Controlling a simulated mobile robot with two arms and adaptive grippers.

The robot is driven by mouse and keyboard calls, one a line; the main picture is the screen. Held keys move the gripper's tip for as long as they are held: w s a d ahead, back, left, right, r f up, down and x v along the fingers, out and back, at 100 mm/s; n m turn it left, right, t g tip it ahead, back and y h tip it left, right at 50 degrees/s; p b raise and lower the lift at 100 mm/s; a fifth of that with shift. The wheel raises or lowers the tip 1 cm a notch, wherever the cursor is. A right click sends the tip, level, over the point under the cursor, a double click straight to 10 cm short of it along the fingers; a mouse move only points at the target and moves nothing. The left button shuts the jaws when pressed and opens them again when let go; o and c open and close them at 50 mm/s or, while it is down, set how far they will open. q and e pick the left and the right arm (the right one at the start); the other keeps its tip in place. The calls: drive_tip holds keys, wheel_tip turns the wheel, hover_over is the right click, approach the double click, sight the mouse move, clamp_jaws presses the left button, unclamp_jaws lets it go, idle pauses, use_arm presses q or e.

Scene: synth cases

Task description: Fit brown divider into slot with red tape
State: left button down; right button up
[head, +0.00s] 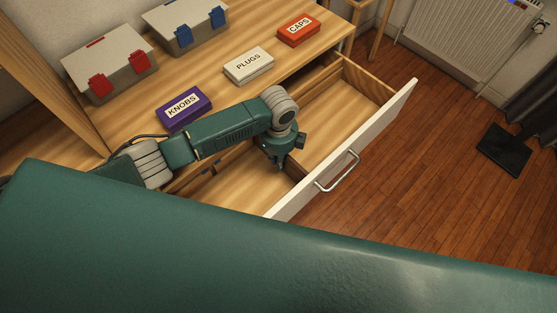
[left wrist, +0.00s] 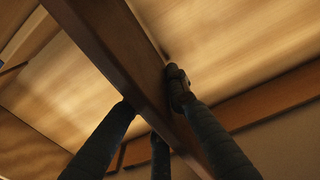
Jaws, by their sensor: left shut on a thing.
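The brown divider (left wrist: 115,55) runs diagonally through the left wrist view, between the dark fingers of my left gripper (left wrist: 160,105). In the head view a short piece of the divider (head: 294,171) shows beside my left gripper (head: 279,160), which is shut on it inside the open drawer. The drawer's light wooden floor (head: 325,123) shows on both sides. My arm hides part of the drawer and most of the divider. I cannot make out the red tape or its slot, nor whether the divider is seated. My right gripper is not in view.
The drawer's white front (head: 398,108) has a metal handle (head: 338,172). On the worktop stand a purple KNOBS box (head: 184,112), a white PLUGS box (head: 249,66), a red CAPS box (head: 298,30) and two latched cases.

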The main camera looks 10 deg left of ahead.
use_arm(q)
drive_tip(key=shift+f, duration=0.4)
drive_tip(key=shift+f, duration=0.1)
drive_tip(key=c, duration=1.7)
unclamp_jaws()
wheel_tip(320, 180, up, 12)
drive_tip(key=shift+f, duration=0.15)
drive_tip(key=shift+r, duration=0.3)
